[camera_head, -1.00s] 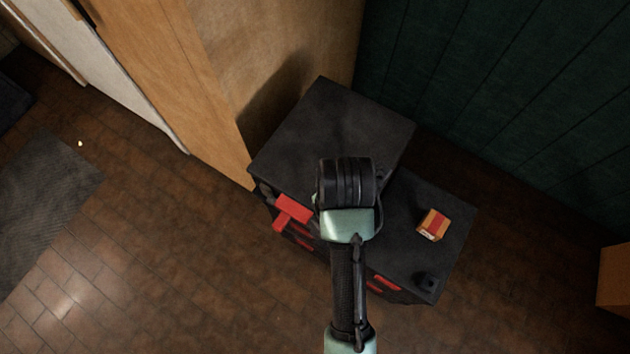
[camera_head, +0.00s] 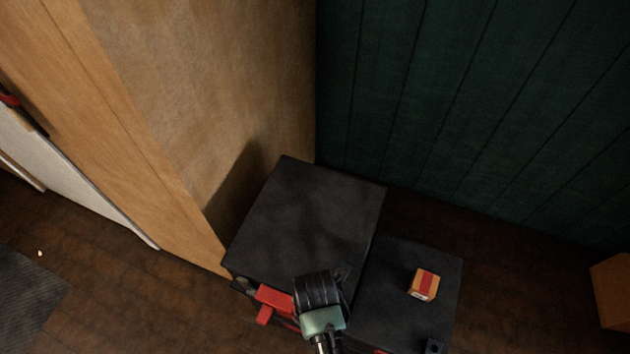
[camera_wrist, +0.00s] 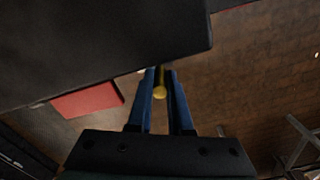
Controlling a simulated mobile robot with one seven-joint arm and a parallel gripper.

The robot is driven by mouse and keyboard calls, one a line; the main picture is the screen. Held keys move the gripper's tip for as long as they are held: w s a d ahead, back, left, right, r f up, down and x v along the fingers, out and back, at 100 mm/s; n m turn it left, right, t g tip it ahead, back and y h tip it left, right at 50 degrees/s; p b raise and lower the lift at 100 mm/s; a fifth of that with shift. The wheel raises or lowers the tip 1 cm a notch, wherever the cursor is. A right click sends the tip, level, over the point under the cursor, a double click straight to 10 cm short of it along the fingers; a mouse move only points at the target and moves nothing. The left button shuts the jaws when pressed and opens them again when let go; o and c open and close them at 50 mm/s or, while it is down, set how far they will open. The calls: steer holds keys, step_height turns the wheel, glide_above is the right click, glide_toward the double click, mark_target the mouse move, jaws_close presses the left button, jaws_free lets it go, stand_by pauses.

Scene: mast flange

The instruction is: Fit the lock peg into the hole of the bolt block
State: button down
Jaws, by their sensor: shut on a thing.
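In the wrist view, the blue fingers of my gripper (camera_wrist: 161,83) are closed around a small brass-yellow peg with a rounded end (camera_wrist: 160,92), which I take for the lock peg. Its far part is dark and runs up between the fingertips. The fingers are beside the edge of a black box top; I cannot tell whether they touch it. In the head view my wrist hides the fingers and the peg. I cannot make out the bolt block or its hole for sure in either view.
A black box (camera_head: 310,215) with a red latch-like part (camera_head: 273,302) stands against a wooden panel (camera_head: 215,90). A lower black top (camera_head: 390,315) beside it bears a small orange-red carton (camera_head: 424,284). A red thing (camera_head: 9,98) shows at the upper left edge.

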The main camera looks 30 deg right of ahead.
steer(key=shift+f, duration=1.65)
steer(key=shift+f, duration=0.1)
steer(key=c, duration=0.8)
jaws_free()
steer(key=shift+c, duration=0.2)
step_height(320, 180, up, 12)
steer(key=shift+r+p, duration=0.15)
steer(key=shift+p, duration=0.55)
steer(key=shift+w, duration=0.1)
